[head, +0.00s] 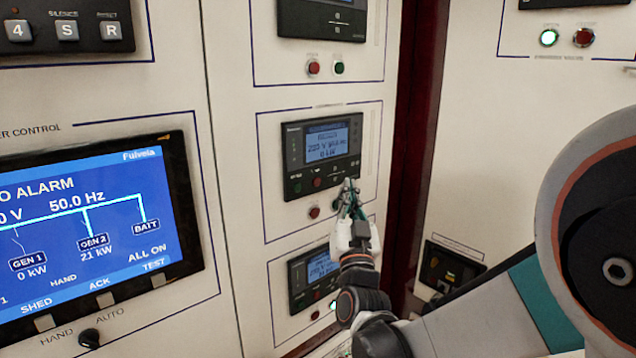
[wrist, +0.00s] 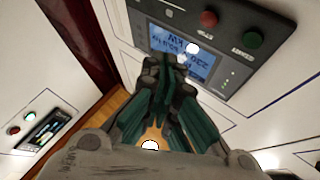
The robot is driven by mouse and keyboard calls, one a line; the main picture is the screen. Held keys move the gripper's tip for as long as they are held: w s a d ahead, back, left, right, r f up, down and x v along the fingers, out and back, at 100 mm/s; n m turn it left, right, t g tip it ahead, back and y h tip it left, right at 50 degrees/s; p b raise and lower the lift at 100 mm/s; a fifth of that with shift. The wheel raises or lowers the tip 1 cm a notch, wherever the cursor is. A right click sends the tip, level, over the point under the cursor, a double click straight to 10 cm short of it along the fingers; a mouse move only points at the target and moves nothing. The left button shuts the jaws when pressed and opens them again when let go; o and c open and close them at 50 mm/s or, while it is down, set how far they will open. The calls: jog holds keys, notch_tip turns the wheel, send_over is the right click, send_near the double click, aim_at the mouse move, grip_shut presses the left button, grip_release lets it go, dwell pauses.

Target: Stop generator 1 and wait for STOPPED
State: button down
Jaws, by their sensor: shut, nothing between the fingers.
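The middle controller (head: 298,150) is a dark panel with a lit blue screen whose last line reads 0 kW; I cannot read which generator it names. Its red button (head: 318,182) shows on the lower edge. My gripper (head: 349,190) is shut and empty, its tips in front of the controller's lower right, hiding part of that edge; contact cannot be told. In the wrist view a controller shows upside down, with a blue screen (wrist: 183,50), a red button (wrist: 209,19) and a green button (wrist: 252,40). The shut fingers (wrist: 176,72) overlap the screen's edge.
The large screen (head: 85,220) at left reads GEN 1 0 kW and GEN 2 21 kW. More controllers sit above (head: 322,18) and below (head: 300,270). A red lamp (head: 314,212) is under the middle one. My arm fills the lower right, before a dark red post (head: 408,130).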

jog(key=shift+w+a, duration=2.2)
jog(key=shift+a, duration=0.05)
jog(key=shift+w+a, duration=0.1)
jog(key=shift+w+a, duration=0.2)
jog(key=shift+w+a+b, duration=0.3)
jog(key=shift+b, duration=0.1)
dwell(0.6)
jog(key=shift+s+d, duration=0.6)
jog(key=shift+s+d, duration=0.1)
dwell(0.4)
jog(key=s+d, duration=0.3)
jog(key=shift+s+d+b, duration=0.2)
jog(key=shift+b, duration=0.2)
